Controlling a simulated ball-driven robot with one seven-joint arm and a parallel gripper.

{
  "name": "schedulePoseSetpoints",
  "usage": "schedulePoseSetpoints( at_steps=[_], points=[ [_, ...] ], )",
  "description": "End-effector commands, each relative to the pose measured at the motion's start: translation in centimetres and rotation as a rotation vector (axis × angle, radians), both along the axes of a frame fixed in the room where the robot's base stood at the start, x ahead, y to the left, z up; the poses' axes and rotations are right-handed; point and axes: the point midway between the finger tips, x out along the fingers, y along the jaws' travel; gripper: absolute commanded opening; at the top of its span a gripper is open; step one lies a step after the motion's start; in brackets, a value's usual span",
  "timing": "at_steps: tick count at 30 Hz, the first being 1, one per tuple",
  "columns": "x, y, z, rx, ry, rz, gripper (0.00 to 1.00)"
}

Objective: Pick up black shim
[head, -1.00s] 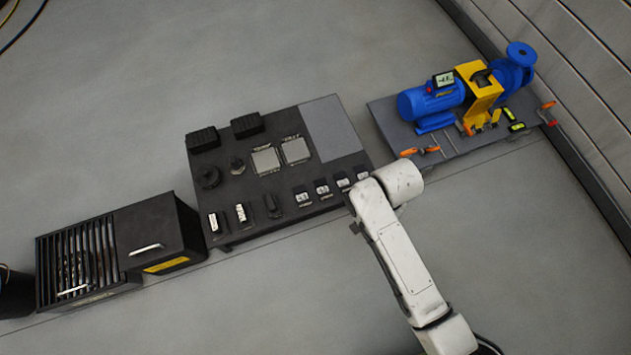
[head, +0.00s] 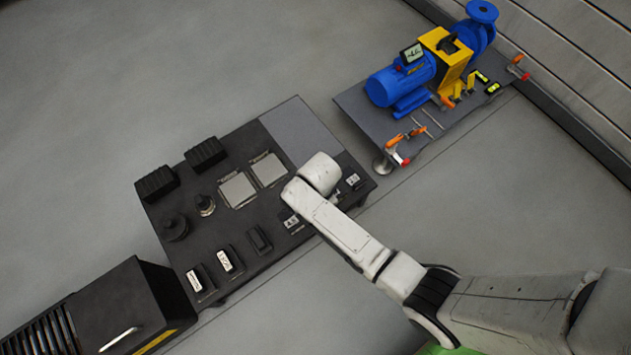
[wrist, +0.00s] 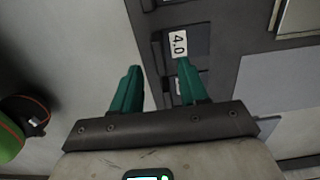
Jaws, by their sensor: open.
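The black tool board (head: 205,240) carries a front row of small dark pieces. A plain black block (head: 258,240) stands between pieces with white labels; I cannot tell whether it is the black shim. In the wrist view a dark slot piece (wrist: 201,41) bears a white "4.0" label, just beyond my fingertips. My gripper (wrist: 158,66) has two teal fingers, open and empty, over the board's edge. The right finger partly hides another labelled piece. In the head view my arm hides the gripper and part of the row.
Two ribbed black blocks (head: 157,183) and two round dark parts (head: 174,227) sit at the board's left. Pale square plates (head: 237,190) lie mid-board. A blue pump (head: 400,83) on a grey skid (head: 365,122) stands right. A black box (head: 130,305) stands lower left.

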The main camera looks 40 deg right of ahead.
Motion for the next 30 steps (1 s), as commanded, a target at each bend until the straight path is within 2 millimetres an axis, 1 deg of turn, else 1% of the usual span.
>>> schedulePoseSetpoints(
  at_steps=[5, 12, 15, 23, 30],
  points=[
    [0.0, 0.0, -1.0, 0.000, 0.001, 0.001, 0.44],
    [0.0, 0.1, -4.2, 0.000, 0.001, 0.001, 0.44],
    [0.0, 0.1, -5.2, 0.000, 0.001, 0.001, 0.44],
    [0.0, 0.1, -5.3, 0.000, 0.000, 0.001, 0.44],
    [0.0, 0.1, -5.3, 0.000, 0.000, 0.001, 0.22]
  ],
)
